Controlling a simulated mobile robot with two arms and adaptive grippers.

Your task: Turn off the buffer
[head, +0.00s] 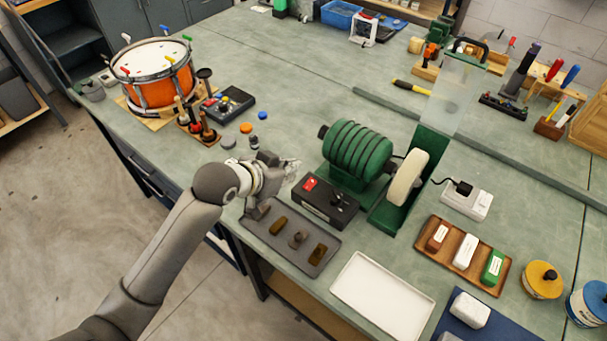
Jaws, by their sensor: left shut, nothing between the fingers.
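The buffer (357,151) is a green ribbed motor with a pale round wheel (407,178) on its right side, standing mid-bench. A black control box (324,205) sits in front of it, with a red switch (311,184) on its top left and a dark knob on its right part. Whether the wheel is spinning cannot be told. My left gripper (292,167) is shut and empty, just left of and above the control box, close to the red switch but apart from it. My right gripper is not in view.
A grey tray with small brown pieces (269,238) lies below my left gripper. A white tray (362,313) and a wooden tray of bars (433,257) are nearer the front right. An orange drum (160,88) stands at the back left. The bench between drum and buffer is partly clear.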

